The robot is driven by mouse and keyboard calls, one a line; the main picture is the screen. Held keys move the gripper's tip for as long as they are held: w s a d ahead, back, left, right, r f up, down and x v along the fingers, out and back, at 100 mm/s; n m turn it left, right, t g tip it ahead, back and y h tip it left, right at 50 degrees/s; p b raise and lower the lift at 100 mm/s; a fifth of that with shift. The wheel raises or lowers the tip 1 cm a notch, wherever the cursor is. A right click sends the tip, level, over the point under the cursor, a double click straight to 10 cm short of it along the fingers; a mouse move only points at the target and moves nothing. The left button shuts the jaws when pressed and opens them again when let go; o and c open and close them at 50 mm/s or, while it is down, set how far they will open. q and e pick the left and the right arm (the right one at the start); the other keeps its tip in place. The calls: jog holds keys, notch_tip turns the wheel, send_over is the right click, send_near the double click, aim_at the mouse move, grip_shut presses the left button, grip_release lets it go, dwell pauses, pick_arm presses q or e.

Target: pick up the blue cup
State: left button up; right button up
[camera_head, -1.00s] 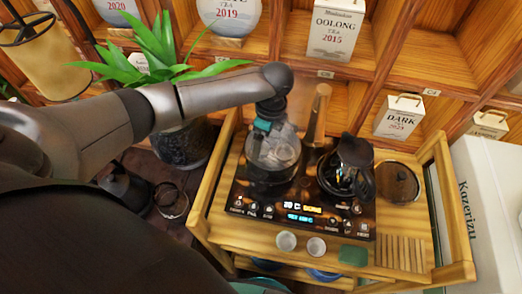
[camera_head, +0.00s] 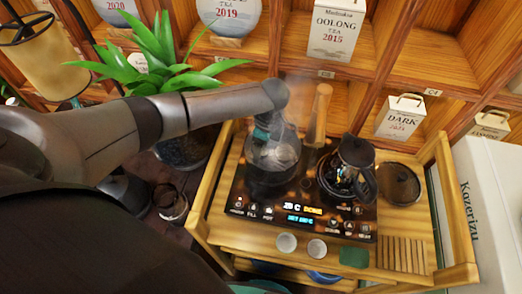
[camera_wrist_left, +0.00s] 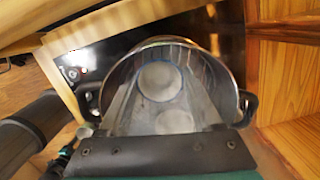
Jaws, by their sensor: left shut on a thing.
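Two blue rims show below the cart's top, one at lower left (camera_head: 266,264) and one to its right (camera_head: 322,276). They are mostly hidden by the tray edge, so I cannot tell which is the blue cup. My left gripper (camera_head: 263,130) is far above them, at the upper rim of a clear glass pot (camera_head: 276,160) over the left side of the black cooker. The wrist view shows the round glass rim (camera_wrist_left: 165,42) close in front of the jaws. My right gripper is not in view.
A black-lidded jug (camera_head: 356,160) stands on the cooker's right side. A potted plant (camera_head: 160,60) and shelves with tea boxes stand behind.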

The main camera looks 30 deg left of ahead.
pick_arm(q)
jog(key=c, duration=0.6)
